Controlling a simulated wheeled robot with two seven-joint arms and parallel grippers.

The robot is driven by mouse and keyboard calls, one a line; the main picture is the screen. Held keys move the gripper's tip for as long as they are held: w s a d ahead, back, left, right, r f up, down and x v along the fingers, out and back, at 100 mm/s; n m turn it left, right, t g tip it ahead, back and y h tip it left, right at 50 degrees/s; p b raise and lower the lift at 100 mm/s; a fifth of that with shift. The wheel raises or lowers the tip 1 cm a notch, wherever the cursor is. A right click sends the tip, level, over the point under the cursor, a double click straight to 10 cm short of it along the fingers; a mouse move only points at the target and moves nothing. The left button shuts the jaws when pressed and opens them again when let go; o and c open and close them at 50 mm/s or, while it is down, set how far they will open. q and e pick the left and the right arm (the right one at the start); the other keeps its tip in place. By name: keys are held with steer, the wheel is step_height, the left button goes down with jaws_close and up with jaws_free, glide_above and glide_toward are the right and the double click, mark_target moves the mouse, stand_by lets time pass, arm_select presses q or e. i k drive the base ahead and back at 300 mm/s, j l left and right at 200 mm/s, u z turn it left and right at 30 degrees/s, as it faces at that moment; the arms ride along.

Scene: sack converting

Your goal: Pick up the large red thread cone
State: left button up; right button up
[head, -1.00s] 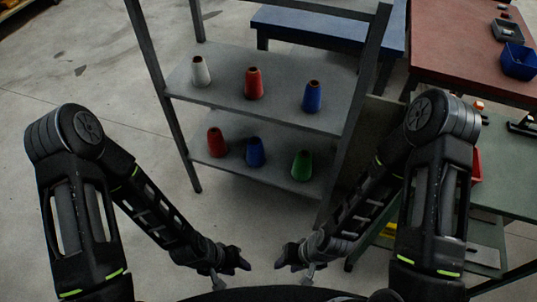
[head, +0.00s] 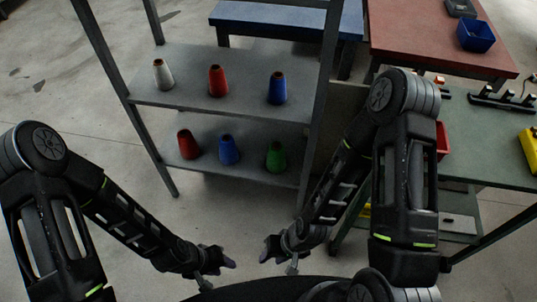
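A red thread cone (head: 217,81) stands upright on the upper shelf of a grey rack, between a white cone (head: 163,74) and a blue cone (head: 277,88). Another red cone (head: 188,145) stands at the left of the lower shelf and looks slightly smaller. My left gripper (head: 228,262) and my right gripper (head: 266,254) hang low in front of the rack, apart from all cones. Nothing shows in either one. Their finger gaps are too small and dark to read.
The lower shelf (head: 245,178) also holds a blue cone (head: 229,150) and a green cone (head: 276,157). Rack posts stand at the shelf corners. A green-topped table (head: 480,150) is close on the right. Bare floor lies left of the rack.

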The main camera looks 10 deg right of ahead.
mark_target(189, 149)
steer(key=j+z, duration=0.15)
steer(key=z, duration=0.8)
steer(key=j+z, duration=0.35)
steer(key=j, duration=0.15)
steer(key=k+j+z, duration=0.1)
steer(key=j+z, duration=0.2)
steer(key=j, duration=0.15)
steer(key=k+j+z, duration=0.15)
steer(key=j+z, duration=0.2)
steer(key=k+j, duration=0.1)
steer(key=j, duration=0.2)
steer(key=k+j, duration=0.15)
steer(key=j, duration=0.15)
steer(key=k+j, duration=0.1)
steer(key=j, duration=0.25)
